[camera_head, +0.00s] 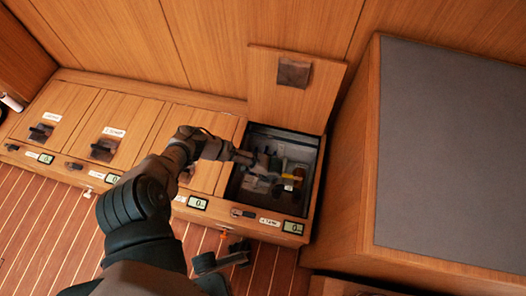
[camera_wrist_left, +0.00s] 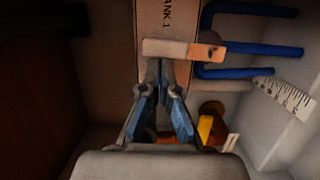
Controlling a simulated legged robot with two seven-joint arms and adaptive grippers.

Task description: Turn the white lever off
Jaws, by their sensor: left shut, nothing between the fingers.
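In the left wrist view a pale, whitish lever (camera_wrist_left: 165,48) with an orange-tan end (camera_wrist_left: 207,52) lies crosswise, in front of a tan panel lettered "ANK 1" (camera_wrist_left: 165,18). My left gripper (camera_wrist_left: 160,72) is shut and empty, its fingertips just below the lever in the picture; I cannot tell whether they touch it. In the head view my left gripper (camera_head: 246,157) reaches into the open compartment (camera_head: 233,184) from the left. The lever is too small to make out surely there.
The raised wooden lid (camera_head: 290,103) stands behind the compartment. Blue pipes (camera_wrist_left: 250,48), a ruler strip (camera_wrist_left: 285,95) and a yellow part (camera_wrist_left: 205,128) are close to the gripper. Closed lids lie to the left; a grey-topped wooden block (camera_head: 450,150) stands right.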

